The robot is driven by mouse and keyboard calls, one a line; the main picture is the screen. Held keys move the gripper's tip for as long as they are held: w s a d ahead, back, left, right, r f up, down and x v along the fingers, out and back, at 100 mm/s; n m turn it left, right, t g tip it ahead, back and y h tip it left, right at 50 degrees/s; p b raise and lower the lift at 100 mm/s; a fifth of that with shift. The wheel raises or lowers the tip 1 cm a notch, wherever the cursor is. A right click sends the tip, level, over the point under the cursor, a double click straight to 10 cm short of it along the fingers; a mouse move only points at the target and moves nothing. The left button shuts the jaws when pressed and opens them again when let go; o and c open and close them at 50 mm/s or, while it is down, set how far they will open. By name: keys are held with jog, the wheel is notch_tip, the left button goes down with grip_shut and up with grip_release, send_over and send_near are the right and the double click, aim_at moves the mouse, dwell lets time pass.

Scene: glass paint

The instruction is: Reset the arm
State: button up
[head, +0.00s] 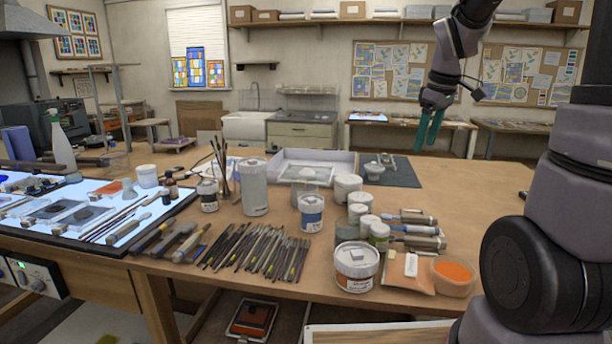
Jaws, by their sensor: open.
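My gripper (430,130) hangs from my raised arm at the upper right in the head view. Its two green fingers point down and stand a little apart. It is open, with nothing between the fingers. It is in the air above the back right part of the wooden table (470,200), clear of everything on it.
The table holds brushes (258,252), a tall grey canister (254,188), several jars, a white-lidded tub (357,268) and an orange bowl (454,276). A lit panel (95,228) lies at left. A white tray (312,165) and dark mat (398,173) lie behind. The table's right side is bare.

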jog(key=s+a+r+m+t, duration=0.2)
jog(key=s+r+m, duration=0.2)
jog(key=s, duration=0.4)
jog(key=s+a+r+m+t+y, duration=0.1)
jog(key=s+a+r+m+t, duration=0.1)
jog(key=s+r+m, duration=0.2)
jog(key=s+m, duration=0.3)
jog(key=s, duration=0.2)
jog(key=shift+a+r+m, duration=0.15)
jog(key=shift+a+m, duration=0.15)
jog(key=shift+a, duration=0.1)
